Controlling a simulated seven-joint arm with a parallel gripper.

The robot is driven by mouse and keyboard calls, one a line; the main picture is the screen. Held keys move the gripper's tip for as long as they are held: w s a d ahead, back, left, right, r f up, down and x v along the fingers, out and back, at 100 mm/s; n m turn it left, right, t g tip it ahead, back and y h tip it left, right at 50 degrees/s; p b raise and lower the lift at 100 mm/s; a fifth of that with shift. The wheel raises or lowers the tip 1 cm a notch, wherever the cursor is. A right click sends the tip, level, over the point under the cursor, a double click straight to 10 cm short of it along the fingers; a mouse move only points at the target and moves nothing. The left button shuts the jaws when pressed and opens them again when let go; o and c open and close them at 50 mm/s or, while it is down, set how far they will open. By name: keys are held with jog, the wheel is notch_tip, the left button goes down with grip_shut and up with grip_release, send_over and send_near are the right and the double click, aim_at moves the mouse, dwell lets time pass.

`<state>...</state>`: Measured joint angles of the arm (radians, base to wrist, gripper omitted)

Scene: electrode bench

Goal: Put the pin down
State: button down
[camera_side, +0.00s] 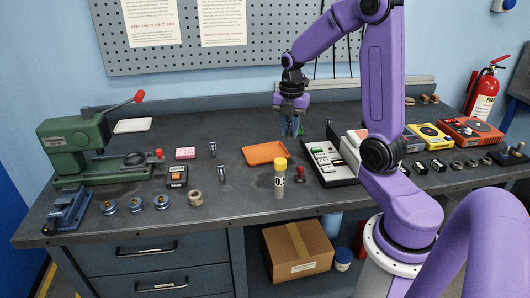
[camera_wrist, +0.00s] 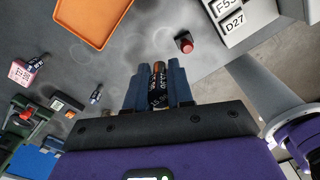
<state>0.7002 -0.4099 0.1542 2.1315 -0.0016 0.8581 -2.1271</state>
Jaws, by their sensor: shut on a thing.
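My gripper (camera_side: 292,128) is above the bench, behind and to the right of the orange tray (camera_side: 266,153) in the side view. In the wrist view its blue fingers (camera_wrist: 158,88) are shut on a dark pin (camera_wrist: 158,84) with a coppery end. In the side view the pin is too small to make out between the fingers. Two small metallic upright pieces (camera_side: 212,149) (camera_side: 222,174) stand left of the tray. The tray also shows at the top of the wrist view (camera_wrist: 96,20) and looks empty.
A yellow-capped tube (camera_side: 280,181) and a red-knobbed piece (camera_side: 300,174) stand in front of the tray. A labelled rack (camera_side: 329,163) lies to the right. A green press (camera_side: 92,145), a pink block (camera_side: 186,153) and several round fittings are left.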

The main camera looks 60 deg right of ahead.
jog(key=shift+d, duration=0.35)
jog(key=w+d+f, duration=0.4)
jog(key=w, duration=0.4)
send_over(268, 151)
jog(key=f, duration=0.5)
jog(key=shift+s+a, duration=0.3)
jog(key=shift+w+d+f, duration=0.2)
jog(key=shift+w+f, duration=0.15)
jog(key=shift+f, duration=1.55)
jog(key=shift+f, duration=0.1)
jog(key=c, duration=1)
grip_release()
